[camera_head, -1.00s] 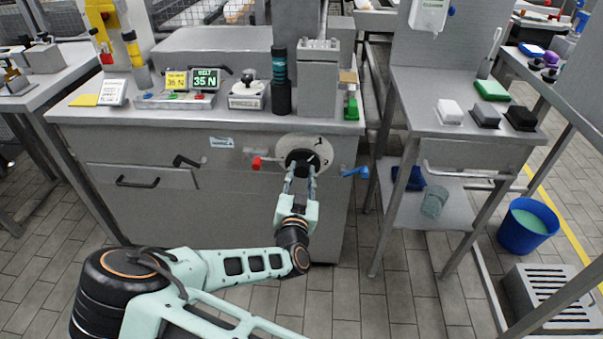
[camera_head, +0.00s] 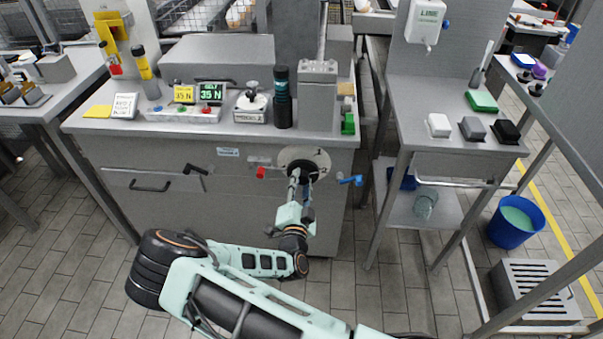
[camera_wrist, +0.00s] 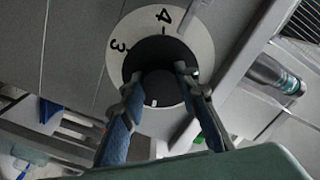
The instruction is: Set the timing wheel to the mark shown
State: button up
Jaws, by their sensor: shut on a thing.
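The timing wheel is a black knob (camera_head: 302,172) in a pale round dial (camera_head: 296,153) on the front of the grey cabinet. In the head view a 1 and a 2 show on the dial's right side. The wrist view shows the knob (camera_wrist: 162,88) and the dial (camera_wrist: 196,44) with a 3 and a 4. A small pale mark shows on the knob's face; its exact setting is unclear. My gripper (camera_head: 301,181) is shut on the knob, with a finger on each side in the wrist view (camera_wrist: 157,80). My fingers hide part of the knob.
A red handle (camera_head: 261,172) lies left of the dial and a blue handle (camera_head: 352,180) right of it. The grey cabinet (camera_head: 240,200) carries a white card (camera_head: 125,105) and lit displays (camera_head: 211,92). A side table (camera_head: 440,100) stands right.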

jog(key=m+p, duration=0.2)
jog(key=m, duration=0.1)
jog(key=shift+r+m, duration=0.1)
jog(key=shift+m, duration=0.3)
jog(key=m+p, duration=0.3)
jog(key=m, duration=0.1)
jog(key=shift+m, duration=0.3)
jog(key=m+p, duration=0.1)
jog(key=m, duration=0.3)
jog(key=m+p, duration=0.2)
jog(key=m, duration=0.3)
jog(key=shift+r, duration=0.1)
jog(key=m+p, duration=0.1)
jog(key=m, duration=0.3)
jog(key=shift+m, duration=0.3)
jog(key=m, duration=0.4)
jog(key=shift+p, duration=0.4)
jog(key=m, duration=0.4)
jog(key=shift+d+m+p, duration=0.1)
jog(key=shift+m+p, duration=0.2)
jog(key=shift+m, duration=1.9)
